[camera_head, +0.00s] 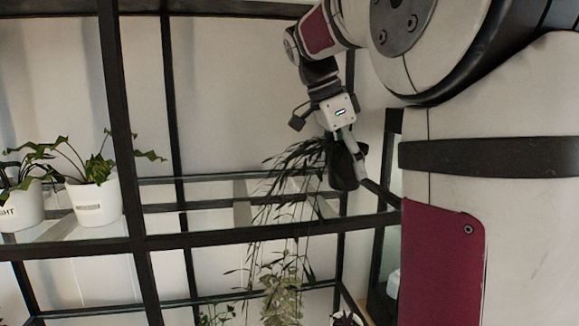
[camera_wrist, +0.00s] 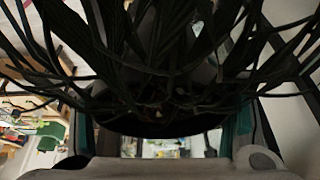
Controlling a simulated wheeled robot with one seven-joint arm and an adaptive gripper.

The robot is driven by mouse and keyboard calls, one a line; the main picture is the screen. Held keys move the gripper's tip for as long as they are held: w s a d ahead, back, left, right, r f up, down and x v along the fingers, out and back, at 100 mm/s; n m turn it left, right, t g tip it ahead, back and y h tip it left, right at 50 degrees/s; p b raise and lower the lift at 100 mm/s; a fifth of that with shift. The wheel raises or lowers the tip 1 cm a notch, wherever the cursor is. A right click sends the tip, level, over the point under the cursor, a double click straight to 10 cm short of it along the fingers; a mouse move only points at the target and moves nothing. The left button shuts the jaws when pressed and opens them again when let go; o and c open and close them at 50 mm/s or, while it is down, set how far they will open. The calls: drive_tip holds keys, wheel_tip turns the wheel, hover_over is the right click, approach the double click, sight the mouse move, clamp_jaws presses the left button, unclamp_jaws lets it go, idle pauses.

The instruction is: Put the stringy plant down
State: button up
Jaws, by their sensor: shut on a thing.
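The stringy plant (camera_head: 292,165) has long thin dark leaves that trail down to the left, in front of the shelf frame. Its dark pot (camera_head: 342,168) is held at the right end of the glass shelf in the head view. My gripper (camera_head: 350,150) is shut on this pot. In the wrist view the dark strands (camera_wrist: 160,60) fill the upper picture and the pot's dark rim sits between the two fingers (camera_wrist: 160,135). I cannot tell whether the pot's base touches the shelf.
The glass shelf (camera_head: 215,187) is bare in its middle. Two white pots with leafy plants, one of them (camera_head: 95,203) near the upright, stand on the left. Black frame bars (camera_head: 265,239) cross the front. More plants (camera_head: 282,290) stand lower down.

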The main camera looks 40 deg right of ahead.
sight(332, 145)
drive_tip(key=w, duration=0.1)
drive_tip(key=w+d, duration=0.1)
drive_tip(key=w, duration=0.1)
drive_tip(key=shift+w+d, duration=0.25)
drive_tip(key=shift+d, duration=0.1)
drive_tip(key=shift+w+f+b, duration=0.1)
drive_tip(key=shift+w+b, duration=0.05)
drive_tip(key=shift+b, duration=0.25)
drive_tip(key=shift+f+b, duration=0.75)
drive_tip(key=shift+f, duration=0.6)
drive_tip(key=shift+f, duration=0.25)
drive_tip(key=o, duration=1.4)
drive_tip(key=shift+o, duration=0.2)
drive_tip(key=shift+r, duration=0.1)
drive_tip(key=shift+p+v, duration=0.85)
drive_tip(key=shift+v, duration=1.8)
